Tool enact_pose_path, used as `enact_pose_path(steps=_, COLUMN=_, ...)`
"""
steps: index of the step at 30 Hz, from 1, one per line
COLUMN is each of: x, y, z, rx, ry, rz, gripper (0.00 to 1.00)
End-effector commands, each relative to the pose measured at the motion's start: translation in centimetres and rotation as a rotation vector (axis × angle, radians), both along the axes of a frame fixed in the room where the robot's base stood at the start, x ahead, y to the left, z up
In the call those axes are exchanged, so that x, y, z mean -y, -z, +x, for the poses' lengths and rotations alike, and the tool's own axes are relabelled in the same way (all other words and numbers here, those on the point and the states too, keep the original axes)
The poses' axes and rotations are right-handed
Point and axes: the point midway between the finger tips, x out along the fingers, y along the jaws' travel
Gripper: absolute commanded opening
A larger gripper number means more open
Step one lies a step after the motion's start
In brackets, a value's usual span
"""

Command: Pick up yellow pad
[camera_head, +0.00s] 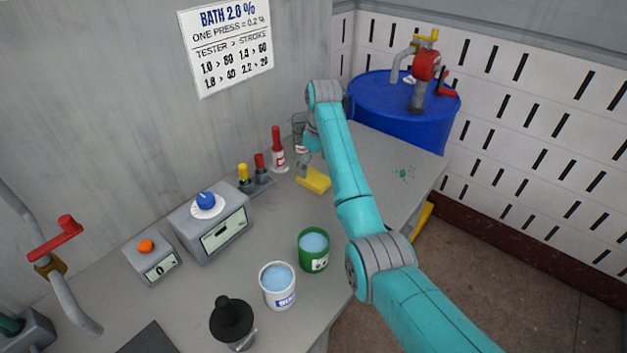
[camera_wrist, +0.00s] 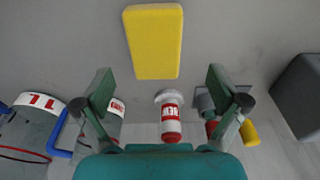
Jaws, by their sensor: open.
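The yellow pad (camera_head: 314,180) lies flat on the grey bench near the wall, left of my arm in the head view. In the wrist view the yellow pad (camera_wrist: 154,42) is at the top middle, beyond the fingertips. My gripper (camera_wrist: 160,88) is open and empty, its two fingers spread wide. The pad lies apart from the fingers, roughly centred between them. In the head view my gripper (camera_head: 308,155) is partly hidden by my arm, close to the pad.
A red-capped bottle (camera_head: 277,150) stands left of the pad; it also shows in the wrist view (camera_wrist: 171,118). A clear jug (camera_head: 298,124) stands behind. A green pot (camera_head: 314,250) and a white pot (camera_head: 277,287) stand nearer. A blue drum (camera_head: 385,115) is beyond the bench.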

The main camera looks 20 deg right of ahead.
Motion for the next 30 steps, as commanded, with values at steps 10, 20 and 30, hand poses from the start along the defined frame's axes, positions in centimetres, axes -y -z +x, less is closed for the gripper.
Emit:
enact_pose_path(steps=10, x=0.3, y=4.2, z=0.6, rx=-0.001, ry=0.0, rz=-0.001, gripper=0.97)
enact_pose_path(steps=20, x=0.2, y=5.0, z=0.7, rx=0.0, ry=0.0, rz=0.0, gripper=0.97)
enact_pose_path(steps=30, x=0.2, y=5.0, z=0.7, rx=0.0, ry=0.0, rz=0.0, gripper=0.43)
